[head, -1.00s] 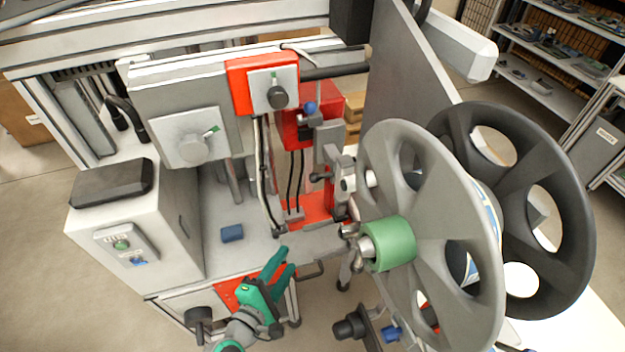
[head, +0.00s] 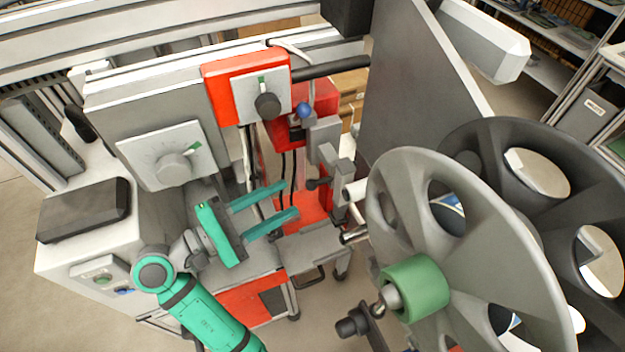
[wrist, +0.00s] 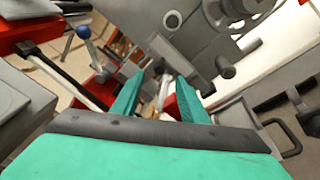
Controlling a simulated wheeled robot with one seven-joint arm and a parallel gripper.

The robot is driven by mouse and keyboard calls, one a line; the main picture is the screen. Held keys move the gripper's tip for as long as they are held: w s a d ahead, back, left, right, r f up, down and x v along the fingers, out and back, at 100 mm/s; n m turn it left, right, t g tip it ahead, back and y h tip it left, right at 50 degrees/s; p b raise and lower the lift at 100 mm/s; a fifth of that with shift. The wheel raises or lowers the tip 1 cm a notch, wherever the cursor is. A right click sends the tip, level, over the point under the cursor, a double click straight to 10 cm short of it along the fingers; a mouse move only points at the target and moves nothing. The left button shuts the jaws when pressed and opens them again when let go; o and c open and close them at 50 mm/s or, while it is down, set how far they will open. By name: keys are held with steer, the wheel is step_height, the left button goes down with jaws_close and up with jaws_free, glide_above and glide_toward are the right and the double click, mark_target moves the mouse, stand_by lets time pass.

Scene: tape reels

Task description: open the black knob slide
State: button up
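A small black knob (head: 313,184) sticks out to the left from a grey slide block (head: 338,174) beside the red machine body in the head view. I take it as the slide's knob; how far the slide stands open I cannot tell. My gripper (head: 291,199) is open, its two teal fingers pointing right, with the tips just left of the knob in the picture. Nothing shows between the fingers. In the wrist view my gripper (wrist: 160,80) also shows its fingers apart, with grey machine parts beyond. I cannot tell whether a finger touches the knob.
A blue ball lever (head: 304,110) stands above the slide. A black dial (head: 267,105) sits on the red-framed panel. A large grey reel (head: 470,240) with a green hub (head: 415,287) fills the right, close to the slide. A grey dial plate (head: 170,155) is on the left.

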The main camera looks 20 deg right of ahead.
mark_target(310, 184)
steer(key=x, duration=0.8)
steer(key=shift+w+d, duration=0.1)
steer(key=shift+d, duration=0.05)
jaws_close()
